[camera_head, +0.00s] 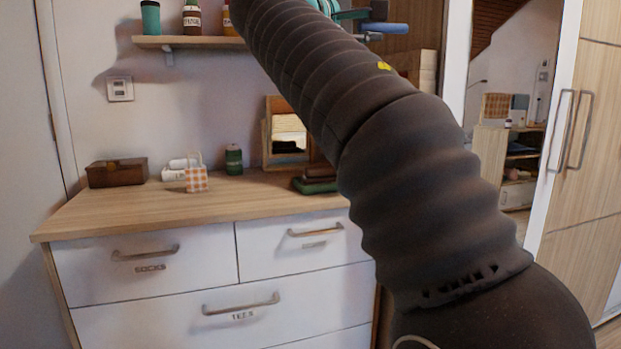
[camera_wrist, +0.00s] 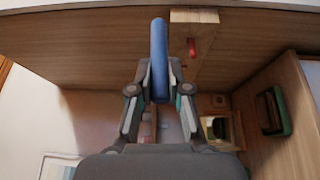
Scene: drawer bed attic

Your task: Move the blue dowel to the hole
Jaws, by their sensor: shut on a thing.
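The blue dowel (camera_wrist: 160,58) is between the fingertips of my gripper (camera_wrist: 158,92) in the wrist view and sticks out beyond them. My gripper is shut on it. In the head view the blue dowel (camera_head: 385,27) shows at the top, right of my gripper (camera_head: 366,27), which is partly hidden by my arm. A pale wooden piece (camera_wrist: 195,16) is at the top of the wrist view, just right of the dowel's far end. A small red peg-like thing (camera_wrist: 192,48) is below it. I cannot make out the hole in either view.
A wall shelf (camera_head: 190,42) with bottles is above. A wardrobe (camera_head: 585,150) stands at right. My arm hides much of the middle.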

